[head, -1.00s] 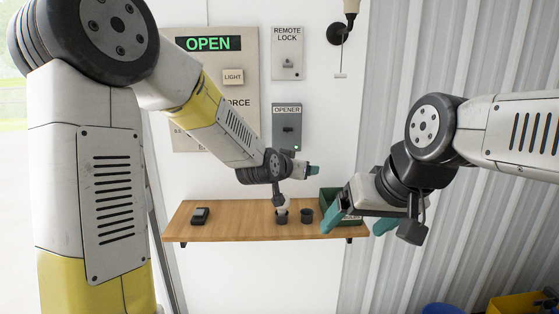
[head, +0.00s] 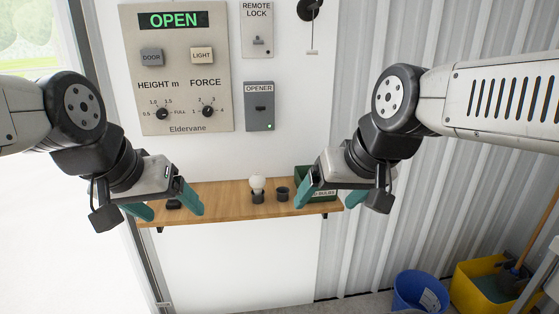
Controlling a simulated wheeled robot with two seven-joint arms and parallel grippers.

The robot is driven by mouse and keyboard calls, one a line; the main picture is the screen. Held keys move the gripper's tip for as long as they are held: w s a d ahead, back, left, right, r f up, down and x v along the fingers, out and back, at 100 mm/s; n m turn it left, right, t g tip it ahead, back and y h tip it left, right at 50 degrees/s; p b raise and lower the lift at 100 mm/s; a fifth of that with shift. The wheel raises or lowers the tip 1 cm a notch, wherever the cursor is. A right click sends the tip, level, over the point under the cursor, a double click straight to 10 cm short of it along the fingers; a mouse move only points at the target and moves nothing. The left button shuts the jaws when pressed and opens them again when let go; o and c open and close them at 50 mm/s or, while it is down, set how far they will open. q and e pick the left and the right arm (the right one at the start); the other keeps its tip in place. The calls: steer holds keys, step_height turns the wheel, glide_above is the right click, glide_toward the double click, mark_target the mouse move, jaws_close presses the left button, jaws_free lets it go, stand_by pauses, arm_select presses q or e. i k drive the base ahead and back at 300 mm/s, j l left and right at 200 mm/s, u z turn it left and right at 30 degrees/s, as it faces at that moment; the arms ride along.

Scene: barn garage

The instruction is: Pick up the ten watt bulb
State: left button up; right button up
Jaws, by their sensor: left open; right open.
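A white round bulb (head: 257,183) stands upright in a dark cup-like holder (head: 258,197) on the wooden shelf (head: 228,207). I cannot read a wattage on it. A second dark holder (head: 283,193) to its right shows no bulb. A green box (head: 325,196) with a partly hidden label ending in "BULBS" stands at the shelf's right end, partly behind my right gripper. My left gripper (head: 168,211) is open and empty in front of the shelf's left end. My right gripper (head: 325,201) is open and empty in front of the right end. Both are apart from the bulb.
A control panel (head: 177,70) reading OPEN, a remote lock plate (head: 257,29) and an opener box (head: 259,106) are on the wall above. A dark small device (head: 174,204) lies behind my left gripper. Blue (head: 420,292) and yellow (head: 490,285) buckets stand lower right.

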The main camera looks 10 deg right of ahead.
mark_target(257, 181)
steer(key=l+u, duration=0.1)
steer(key=u, duration=0.3)
steer(key=l+u, duration=0.1)
steer(key=u, duration=0.35)
steer(key=k+l+u, duration=0.1)
steer(key=u, duration=0.3)
steer(key=l+u, duration=0.1)
steer(key=u, duration=0.35)
steer(key=k+l, duration=0.1)
steer(key=l, duration=0.35)
steer(key=k+l, duration=0.1)
steer(key=l, duration=0.4)
